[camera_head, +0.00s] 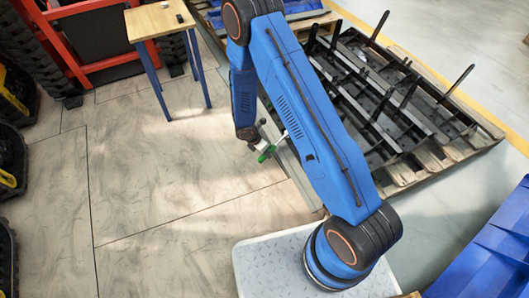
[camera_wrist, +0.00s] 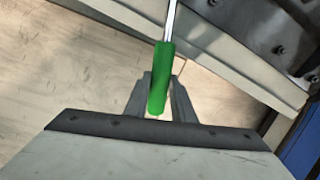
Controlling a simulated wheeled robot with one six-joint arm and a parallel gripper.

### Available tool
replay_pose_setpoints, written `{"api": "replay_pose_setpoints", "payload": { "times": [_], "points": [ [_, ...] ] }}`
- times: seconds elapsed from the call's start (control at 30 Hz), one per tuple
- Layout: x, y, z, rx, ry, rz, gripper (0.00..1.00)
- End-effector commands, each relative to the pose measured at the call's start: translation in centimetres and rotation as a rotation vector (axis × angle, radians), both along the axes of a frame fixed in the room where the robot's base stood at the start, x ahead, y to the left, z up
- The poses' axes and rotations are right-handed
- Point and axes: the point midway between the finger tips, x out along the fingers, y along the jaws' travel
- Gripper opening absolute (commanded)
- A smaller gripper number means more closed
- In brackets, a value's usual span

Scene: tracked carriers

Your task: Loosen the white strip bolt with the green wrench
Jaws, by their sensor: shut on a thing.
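My gripper (camera_wrist: 161,78) is shut on the green handle of the wrench (camera_wrist: 161,90). The wrench's bright metal shaft points up and out of the top of the wrist view, so its head is hidden there. In the head view the green handle (camera_head: 265,156) shows beside my gripper, above the floor and left of my blue arm. A pale strip (camera_wrist: 225,62) runs diagonally across the upper right of the wrist view. Small dark bolts (camera_wrist: 280,50) sit on the grey metal beyond it. I cannot tell which is the white strip bolt.
A wooden pallet (camera_head: 487,135) with black metal frames lies right of my arm. A small blue-legged table (camera_head: 150,22) stands at the back, near a red rack (camera_head: 75,70). Blue crates (camera_head: 490,255) fill the lower right.

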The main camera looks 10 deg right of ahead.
Motion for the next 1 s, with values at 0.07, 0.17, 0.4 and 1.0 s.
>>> {"api": "replay_pose_setpoints", "payload": {
  "times": [0.07, 0.17, 0.4, 1.0],
  "points": [
    [0.0, 0.0, 0.0, 0.000, 0.000, 0.000, 0.00],
    [0.0, 0.0, 0.0, 0.000, 0.000, -0.001, 0.00],
    [-0.3, -0.2, 0.1, -0.002, 0.008, 0.025, 0.00],
    [-1.3, -0.8, 0.2, -0.005, 0.032, 0.095, 0.00]
  ]
}}
